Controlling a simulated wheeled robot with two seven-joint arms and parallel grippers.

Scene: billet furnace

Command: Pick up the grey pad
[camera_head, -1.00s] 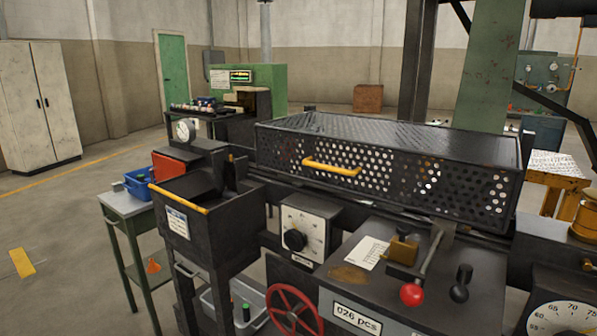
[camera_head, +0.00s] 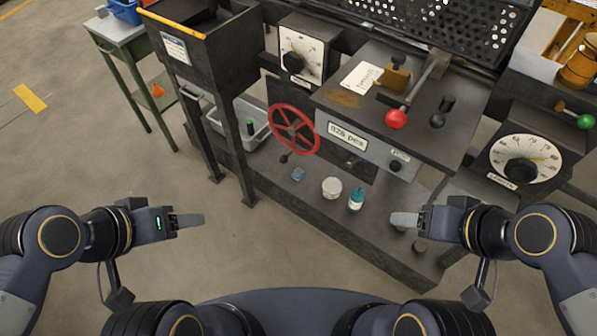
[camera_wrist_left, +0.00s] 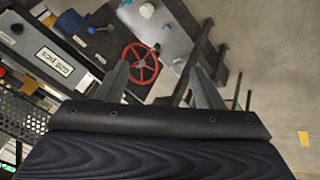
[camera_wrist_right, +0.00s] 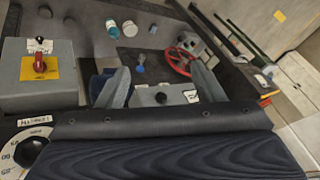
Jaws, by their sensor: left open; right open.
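No plainly grey pad stands out. A small flat blue-grey piece (camera_head: 298,174) lies on the lower shelf of the machine, left of a white jar (camera_head: 332,187) and a teal bottle (camera_head: 356,198); I cannot tell if it is the pad. My left gripper (camera_head: 188,220) is open and empty over the floor, left of the shelf. My right gripper (camera_head: 405,219) is open and empty, above the shelf's right part in the head view. Both are apart from the piece.
A red handwheel (camera_head: 293,129) stands over the shelf's back. A grey tray (camera_head: 262,130) is left of it. A red-knobbed lever (camera_head: 396,118) and dial (camera_head: 522,160) are above right. Dark round pieces (camera_head: 420,245) are near the right gripper.

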